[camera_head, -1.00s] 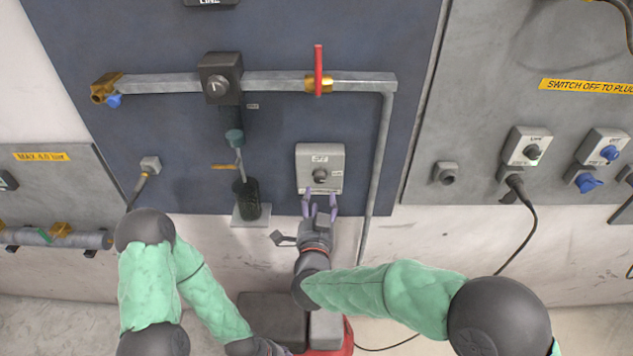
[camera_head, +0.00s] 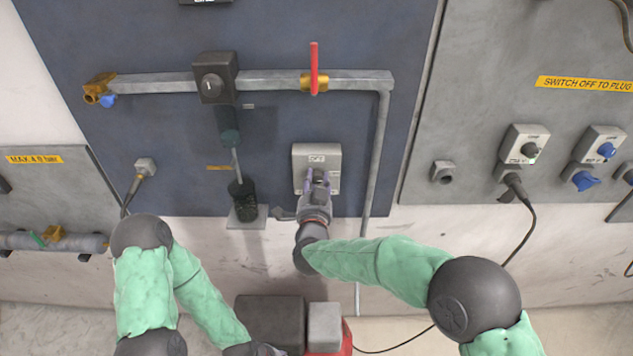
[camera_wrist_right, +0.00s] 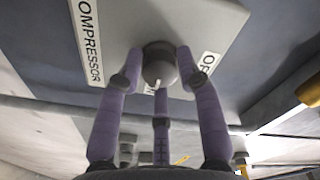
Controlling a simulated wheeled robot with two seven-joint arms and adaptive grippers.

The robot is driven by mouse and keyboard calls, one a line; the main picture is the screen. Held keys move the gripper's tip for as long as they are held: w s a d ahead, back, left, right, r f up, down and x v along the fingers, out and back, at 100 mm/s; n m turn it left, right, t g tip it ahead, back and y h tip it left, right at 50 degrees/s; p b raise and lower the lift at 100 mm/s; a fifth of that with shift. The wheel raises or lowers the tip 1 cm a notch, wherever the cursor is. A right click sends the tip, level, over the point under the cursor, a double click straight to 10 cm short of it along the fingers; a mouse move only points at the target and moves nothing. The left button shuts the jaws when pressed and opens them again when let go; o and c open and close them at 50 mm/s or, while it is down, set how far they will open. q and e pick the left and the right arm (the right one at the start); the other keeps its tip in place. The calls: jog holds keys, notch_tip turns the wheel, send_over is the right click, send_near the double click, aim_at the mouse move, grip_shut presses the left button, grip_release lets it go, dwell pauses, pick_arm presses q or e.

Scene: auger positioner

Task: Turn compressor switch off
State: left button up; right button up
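My right gripper (camera_head: 317,180) is at the knob. Its purple fingers (camera_wrist_right: 160,75) stand close around the knob, two at the sides and one below, and appear closed on it. Finger contact is partly hidden.
A pipe with a red-handled valve (camera_head: 314,70) runs above and right of the switch. A dark cylinder (camera_head: 242,200) stands to its left. More switches (camera_head: 525,146) and plugged cables are on the right grey panel (camera_head: 480,90).

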jog(key=c, duration=0.3)
